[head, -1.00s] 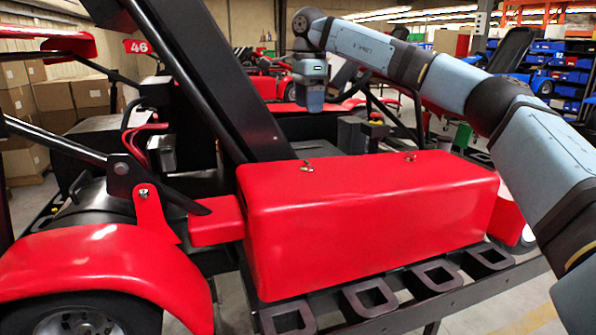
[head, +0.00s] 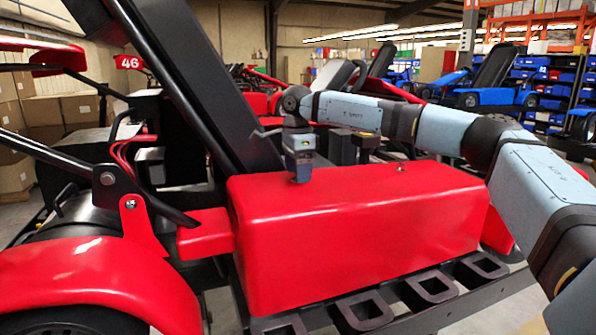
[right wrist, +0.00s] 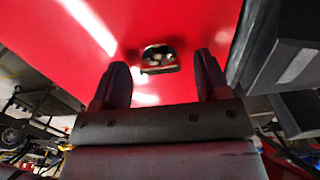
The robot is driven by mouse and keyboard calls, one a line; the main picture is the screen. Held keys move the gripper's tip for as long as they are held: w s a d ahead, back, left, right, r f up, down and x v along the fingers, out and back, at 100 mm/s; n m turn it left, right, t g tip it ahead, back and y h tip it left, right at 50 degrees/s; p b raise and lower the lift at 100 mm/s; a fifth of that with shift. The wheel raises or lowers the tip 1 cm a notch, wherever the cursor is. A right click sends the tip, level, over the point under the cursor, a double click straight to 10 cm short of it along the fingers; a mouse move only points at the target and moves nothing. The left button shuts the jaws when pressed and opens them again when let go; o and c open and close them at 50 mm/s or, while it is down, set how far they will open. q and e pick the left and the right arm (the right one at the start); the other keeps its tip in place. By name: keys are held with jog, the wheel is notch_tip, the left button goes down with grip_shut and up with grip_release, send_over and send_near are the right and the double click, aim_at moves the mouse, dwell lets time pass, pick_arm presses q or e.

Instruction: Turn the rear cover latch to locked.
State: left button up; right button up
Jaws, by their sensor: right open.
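The long red cover (head: 350,245) sits on the kart's side and also fills much of the right wrist view (right wrist: 180,25). One small metal latch (head: 400,168) shows on its top toward the right end. My right gripper (head: 301,178) points down at the top near the left end and hides the other latch in the head view. In the right wrist view, that metal latch (right wrist: 158,58) lies between and just beyond my two open fingers, not gripped. Its lock position is too small to tell. My left gripper is not in view.
A sloping black kart beam (head: 195,90) rises just left of my right gripper. A red fender (head: 95,280) is at lower left. A black slotted rail (head: 370,308) runs along the cover's front. Dark kart parts stand behind the cover.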

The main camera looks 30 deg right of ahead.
jog(key=c, duration=0.9)
